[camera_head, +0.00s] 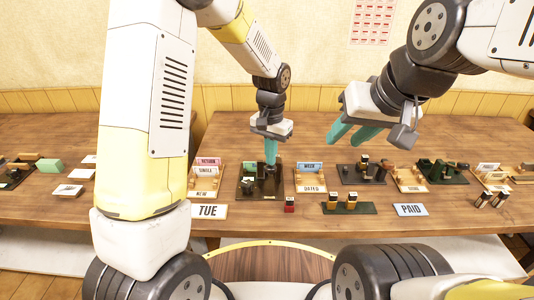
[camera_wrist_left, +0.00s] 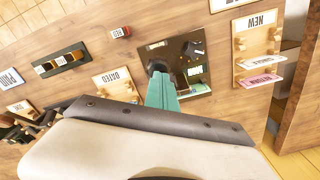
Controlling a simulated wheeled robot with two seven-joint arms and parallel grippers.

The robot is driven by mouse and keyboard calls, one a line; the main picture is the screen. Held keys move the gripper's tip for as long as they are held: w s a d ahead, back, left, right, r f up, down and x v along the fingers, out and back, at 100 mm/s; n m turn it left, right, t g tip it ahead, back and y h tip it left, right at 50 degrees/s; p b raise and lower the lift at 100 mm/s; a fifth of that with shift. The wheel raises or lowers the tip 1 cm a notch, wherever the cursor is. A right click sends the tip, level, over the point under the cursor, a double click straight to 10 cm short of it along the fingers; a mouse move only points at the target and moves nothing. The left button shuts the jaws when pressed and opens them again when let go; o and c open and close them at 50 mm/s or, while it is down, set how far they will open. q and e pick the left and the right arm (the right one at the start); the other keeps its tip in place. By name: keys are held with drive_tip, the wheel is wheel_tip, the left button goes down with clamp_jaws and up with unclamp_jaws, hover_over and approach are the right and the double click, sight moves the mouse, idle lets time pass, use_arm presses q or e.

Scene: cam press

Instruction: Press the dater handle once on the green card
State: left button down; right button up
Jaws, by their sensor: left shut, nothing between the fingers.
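A pale green card (camera_wrist_left: 195,71) shows on the board beside the fingers. My right gripper (camera_head: 341,145) hangs above the table to the right, its fingers apart and empty.
A NEW rack (camera_head: 203,194) stands left of the board and a DATED rack (camera_head: 311,187) right of it. A small red block (camera_head: 289,205) sits in front. TUE (camera_head: 208,211) and PAID (camera_head: 410,210) signs lie near the front edge. Several more stamp stands fill the right side.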

use_arm(q)
drive_tip(key=shift+r, duration=1.4)
drive_tip(key=shift+r, duration=0.2)
drive_tip(key=shift+r, duration=2.4)
drive_tip(key=s+a+r+n+t+h, duration=0.1)
drive_tip(key=s+a+r+n+t, duration=0.1)
drive_tip(key=s+a+r, duration=0.6)
drive_tip(key=s+a+r+n+t, duration=0.1)
drive_tip(key=s+a+r+t, duration=0.1)
drive_tip(key=s, duration=0.4)
drive_tip(key=s+a+r+n+t+h, duration=0.1)
drive_tip(key=s+a+r+n+t, duration=0.1)
drive_tip(key=s+a, duration=0.2)
drive_tip(key=shift+s, duration=0.85)
